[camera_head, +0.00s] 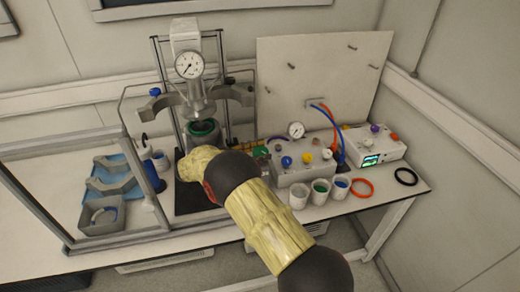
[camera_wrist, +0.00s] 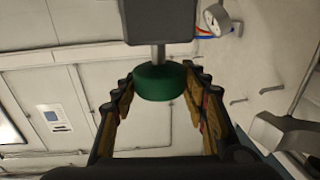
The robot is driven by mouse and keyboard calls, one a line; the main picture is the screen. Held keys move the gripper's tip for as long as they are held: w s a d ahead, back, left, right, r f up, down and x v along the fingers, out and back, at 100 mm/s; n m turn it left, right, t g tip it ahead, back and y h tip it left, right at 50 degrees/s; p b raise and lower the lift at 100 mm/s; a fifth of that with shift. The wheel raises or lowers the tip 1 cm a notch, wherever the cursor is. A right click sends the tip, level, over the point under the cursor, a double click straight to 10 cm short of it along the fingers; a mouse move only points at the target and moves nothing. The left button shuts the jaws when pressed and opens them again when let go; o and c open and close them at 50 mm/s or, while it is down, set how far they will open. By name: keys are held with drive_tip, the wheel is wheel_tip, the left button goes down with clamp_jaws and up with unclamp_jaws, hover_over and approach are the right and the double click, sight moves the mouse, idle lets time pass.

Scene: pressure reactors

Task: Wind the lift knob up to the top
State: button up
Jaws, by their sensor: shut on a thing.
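A green knob (camera_wrist: 160,82) sits on a short metal shaft below a grey block (camera_wrist: 160,20) in the wrist view. I take it for the lift knob. My gripper (camera_wrist: 160,88) has a finger on each side of it, the tips closed against its sides. In the head view my arm's end covers the gripper and the knob, in front of the reactor stand (camera_head: 181,70). The stand carries a pressure gauge (camera_head: 189,65), open grey clamp halves (camera_head: 237,95) and a green-rimmed vessel (camera_head: 203,130). The lift's height cannot be told.
A framed enclosure (camera_head: 50,215) stands at left with a grey tray (camera_head: 100,221). Right of my arm are a valve box (camera_head: 305,178), several small cups (camera_head: 298,195), an orange ring (camera_head: 361,188), a black ring (camera_head: 406,176) and a control box (camera_head: 376,146). A white panel (camera_head: 300,85) stands behind.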

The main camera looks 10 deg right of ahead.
drive_tip(key=shift+w+r+m+g, duration=0.1)
drive_tip(key=shift+m+g, duration=1.2)
drive_tip(key=shift+g, duration=0.7)
drive_tip(key=shift+r+g, duration=0.1)
drive_tip(key=shift+g, duration=0.2)
drive_tip(key=shift+o, duration=0.5)
drive_tip(key=shift+d+r+m, duration=0.1)
drive_tip(key=shift+r+m, duration=0.05)
drive_tip(key=shift+m, duration=0.15)
drive_tip(key=o, duration=1.1)
